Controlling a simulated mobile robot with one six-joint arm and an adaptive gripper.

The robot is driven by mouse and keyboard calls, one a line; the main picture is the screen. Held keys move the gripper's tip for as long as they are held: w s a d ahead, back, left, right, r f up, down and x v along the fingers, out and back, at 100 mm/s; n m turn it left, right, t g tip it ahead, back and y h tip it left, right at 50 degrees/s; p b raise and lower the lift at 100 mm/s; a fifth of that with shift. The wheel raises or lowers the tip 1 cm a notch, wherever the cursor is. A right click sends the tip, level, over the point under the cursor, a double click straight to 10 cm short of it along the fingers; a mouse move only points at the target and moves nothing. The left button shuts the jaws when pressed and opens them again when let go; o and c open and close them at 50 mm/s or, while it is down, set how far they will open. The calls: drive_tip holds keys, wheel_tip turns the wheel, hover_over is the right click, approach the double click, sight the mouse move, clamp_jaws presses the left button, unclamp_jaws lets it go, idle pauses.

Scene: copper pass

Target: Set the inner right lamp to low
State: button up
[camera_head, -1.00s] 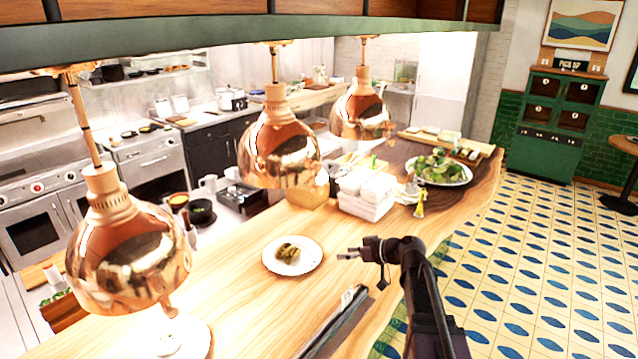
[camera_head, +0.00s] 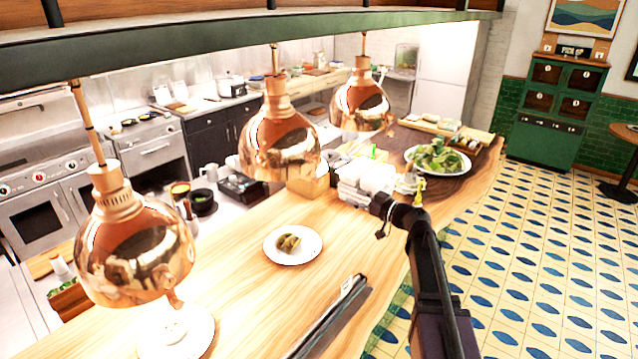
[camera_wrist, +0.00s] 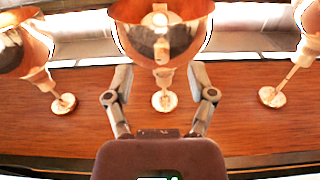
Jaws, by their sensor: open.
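Three copper heat lamps hang in the head view: a near left one (camera_head: 135,245), a middle one (camera_head: 279,145) and a far one (camera_head: 361,105). I cannot tell which is the inner right lamp, nor read any lamp's setting. In the wrist view, a copper shade (camera_wrist: 160,32) lies ahead, centred between the fingers of my open, empty gripper (camera_wrist: 160,72). Its stem ends at a round mount (camera_wrist: 164,101) on wood. Parts of two other lamps flank it. In the head view my gripper is small and dark, beyond the wrist, its fingers unclear.
The wooden counter (camera_head: 225,270) holds a plate of food (camera_head: 292,257), white containers (camera_head: 365,180) and a salad platter (camera_head: 438,174). A dark slim object (camera_head: 328,315) lies at the counter's near edge. An overhead beam (camera_head: 230,45) runs above the lamps. Tiled floor is open at right.

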sight(321, 183)
drive_tip(key=x, duration=1.3)
drive_tip(key=shift+w+a, duration=0.2)
drive_tip(key=shift+a, duration=0.1)
clamp_jaws()
